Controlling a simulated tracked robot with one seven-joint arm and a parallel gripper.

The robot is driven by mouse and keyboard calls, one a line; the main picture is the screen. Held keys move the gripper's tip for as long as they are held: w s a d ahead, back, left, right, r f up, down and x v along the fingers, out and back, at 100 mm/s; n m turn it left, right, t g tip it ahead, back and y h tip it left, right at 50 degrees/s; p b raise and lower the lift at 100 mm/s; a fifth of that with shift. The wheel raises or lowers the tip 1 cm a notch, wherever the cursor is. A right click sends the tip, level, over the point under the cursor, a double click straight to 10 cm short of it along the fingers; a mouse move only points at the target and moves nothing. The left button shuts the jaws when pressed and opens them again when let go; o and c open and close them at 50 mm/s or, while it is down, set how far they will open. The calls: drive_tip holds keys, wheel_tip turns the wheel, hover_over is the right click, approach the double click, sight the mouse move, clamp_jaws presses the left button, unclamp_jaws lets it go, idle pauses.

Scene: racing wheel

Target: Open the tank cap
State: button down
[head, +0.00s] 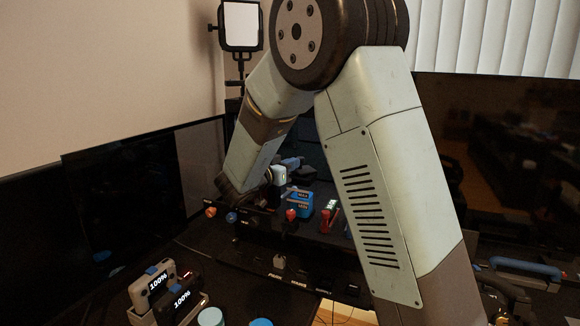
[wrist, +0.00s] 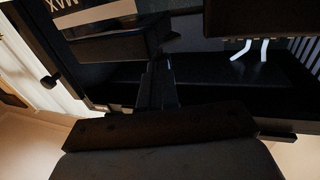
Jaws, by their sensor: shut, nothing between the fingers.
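I cannot pick out the tank cap with certainty in either view. In the head view a small blue box with pale lettering (head: 299,202) stands on the dark console, just right of the end of my arm. Red-topped knobs or levers (head: 291,215) stand in front of it. My gripper (wrist: 158,84) shows in the wrist view as two dark fingers together, with nothing between them. It points toward dark surfaces, and I cannot tell whether it touches one. In the head view its fingertips are hard to make out among the dark parts.
A dark console (head: 285,262) with labelled switches spans the middle. Dark screens stand at left (head: 150,190) and right (head: 500,150). Two handheld devices reading 100% (head: 160,283) sit at front left. A lettered panel (wrist: 95,15) and a white forked piece (wrist: 250,48) show in the wrist view.

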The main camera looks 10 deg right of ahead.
drive_tip(key=shift+w+d+m+g+h, duration=0.2)
drive_tip(key=shift+w+m+g+h, duration=0.45)
drive_tip(key=shift+w+g, duration=0.35)
drive_tip(key=shift+w+d+m+g+h, duration=0.15)
drive_tip(key=shift+w+m+g+h, duration=0.4)
drive_tip(key=shift+w+m+g, duration=0.45)
drive_tip(key=shift+w+n, duration=0.2)
drive_tip(key=shift+n, duration=0.05)
